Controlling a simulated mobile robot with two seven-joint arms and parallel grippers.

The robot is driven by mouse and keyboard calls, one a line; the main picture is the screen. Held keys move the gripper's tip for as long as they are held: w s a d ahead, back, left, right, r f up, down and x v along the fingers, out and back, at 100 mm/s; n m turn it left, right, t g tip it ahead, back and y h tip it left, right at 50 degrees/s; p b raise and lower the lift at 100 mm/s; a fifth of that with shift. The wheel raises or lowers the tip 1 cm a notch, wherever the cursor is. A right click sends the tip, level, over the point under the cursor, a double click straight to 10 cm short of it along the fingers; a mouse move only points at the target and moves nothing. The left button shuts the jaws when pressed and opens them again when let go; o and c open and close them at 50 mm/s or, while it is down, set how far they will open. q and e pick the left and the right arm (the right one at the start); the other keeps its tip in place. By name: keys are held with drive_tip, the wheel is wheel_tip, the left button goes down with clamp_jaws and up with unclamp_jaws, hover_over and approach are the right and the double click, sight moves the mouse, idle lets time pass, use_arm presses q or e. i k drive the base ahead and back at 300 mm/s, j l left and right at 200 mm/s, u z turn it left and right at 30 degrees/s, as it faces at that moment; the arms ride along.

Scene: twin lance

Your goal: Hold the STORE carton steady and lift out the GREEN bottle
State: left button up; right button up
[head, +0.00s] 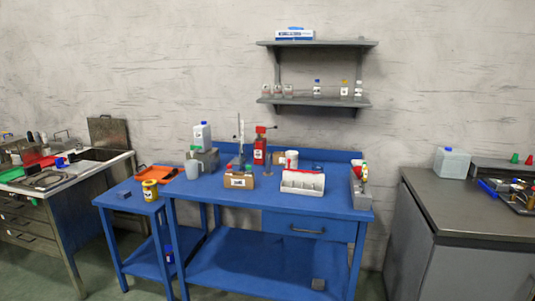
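A brown carton (229,184) with a white label stands on the blue workbench, left of its middle. The label is too small to read, so I cannot tell whether it says STORE. A small green top (249,168) shows at the carton's right rear edge, and it looks like a bottle cap. I cannot tell whether that bottle stands inside the carton or behind it; its body is hidden. Neither of my grippers is in view.
The front strip is clear. A shelf (318,43) hangs above.

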sight(249, 173)
drive_tip(key=i+j+z, duration=0.2)
drive_tip(key=i+j, duration=0.55)
